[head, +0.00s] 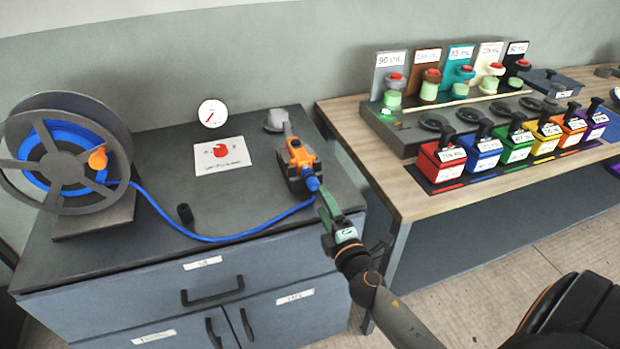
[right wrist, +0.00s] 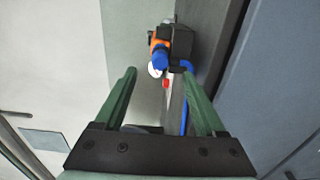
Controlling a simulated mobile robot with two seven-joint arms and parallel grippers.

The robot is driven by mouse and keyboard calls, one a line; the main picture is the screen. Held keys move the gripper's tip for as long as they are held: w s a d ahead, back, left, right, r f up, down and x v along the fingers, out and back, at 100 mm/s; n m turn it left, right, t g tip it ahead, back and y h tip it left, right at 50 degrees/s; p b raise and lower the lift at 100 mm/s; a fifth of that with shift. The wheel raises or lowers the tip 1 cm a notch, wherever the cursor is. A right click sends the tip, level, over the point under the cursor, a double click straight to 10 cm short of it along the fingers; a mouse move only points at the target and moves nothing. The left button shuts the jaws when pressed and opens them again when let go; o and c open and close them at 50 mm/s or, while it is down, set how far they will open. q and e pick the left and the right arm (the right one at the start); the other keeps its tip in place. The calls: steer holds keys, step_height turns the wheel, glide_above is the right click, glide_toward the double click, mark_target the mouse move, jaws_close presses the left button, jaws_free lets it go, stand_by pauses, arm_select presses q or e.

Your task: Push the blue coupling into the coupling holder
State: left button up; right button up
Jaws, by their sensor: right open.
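The blue coupling (head: 313,184) is at the near end of an orange fitting (head: 298,152) on the cabinet top. I take the dark block (head: 290,174) with the orange fitting to be the coupling holder; how deep the coupling sits in it I cannot tell. In the right wrist view the coupling (right wrist: 160,60) shows end-on ahead of my fingers, in front of the orange part (right wrist: 153,41). My right gripper (head: 326,203) is open, with green fingers, just in front of the coupling. Its fingers (right wrist: 157,74) are spread with nothing visibly held. My left gripper is not in view.
A blue hose (head: 205,238) runs over the cabinet top (head: 160,255) from a reel (head: 65,155) at the left. A small black cylinder (head: 185,213) stands near the hose. A wooden table (head: 355,125) with coloured boxes is at the right.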

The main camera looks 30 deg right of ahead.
mark_target(315, 187)
steer(key=shift+x, duration=4.5)
steer(key=shift+c, duration=0.4)
jaws_close()
steer(key=shift+v, duration=3)
